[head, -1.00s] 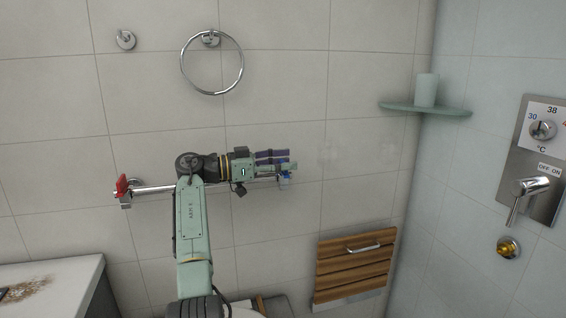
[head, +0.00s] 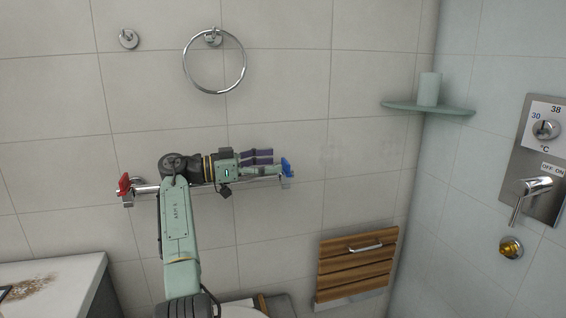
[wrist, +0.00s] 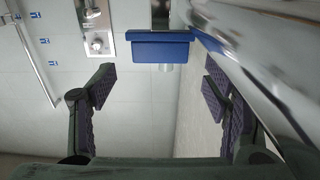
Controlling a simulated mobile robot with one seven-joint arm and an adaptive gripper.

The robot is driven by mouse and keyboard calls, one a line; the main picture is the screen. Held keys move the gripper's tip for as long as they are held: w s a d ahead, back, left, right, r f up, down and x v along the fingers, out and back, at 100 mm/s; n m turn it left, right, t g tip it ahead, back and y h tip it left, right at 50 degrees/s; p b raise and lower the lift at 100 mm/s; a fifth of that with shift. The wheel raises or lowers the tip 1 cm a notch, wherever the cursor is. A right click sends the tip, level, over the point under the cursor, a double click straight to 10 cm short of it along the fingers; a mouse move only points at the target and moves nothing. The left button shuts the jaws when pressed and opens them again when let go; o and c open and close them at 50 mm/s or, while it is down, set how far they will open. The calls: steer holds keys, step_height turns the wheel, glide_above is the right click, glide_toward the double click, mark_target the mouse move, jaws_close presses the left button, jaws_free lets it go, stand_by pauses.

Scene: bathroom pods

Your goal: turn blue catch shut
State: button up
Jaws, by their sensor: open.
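The blue catch (head: 286,167) sits at the right end of a chrome rail (head: 146,189) on the tiled wall. In the wrist view the blue catch (wrist: 160,47) shows as a wide blue block ahead, above the gap between the fingers. My gripper (head: 266,162) points right along the rail, a little left of the catch and apart from it. Its purple-padded fingers are open and empty, as the wrist view also shows (wrist: 158,85). In the wrist view the rail (wrist: 250,60) runs close along the upper right. The catch's far side is hidden.
A red catch (head: 124,184) is at the rail's left end. A towel ring (head: 243,70) hangs above. A wooden folding seat (head: 355,268) is lower right. A corner shelf (head: 440,107) holds a cup (head: 429,88). A shower control (head: 545,150) is on the right wall.

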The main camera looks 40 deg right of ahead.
steer(key=v, duration=0.7)
steer(key=shift+a, duration=0.2)
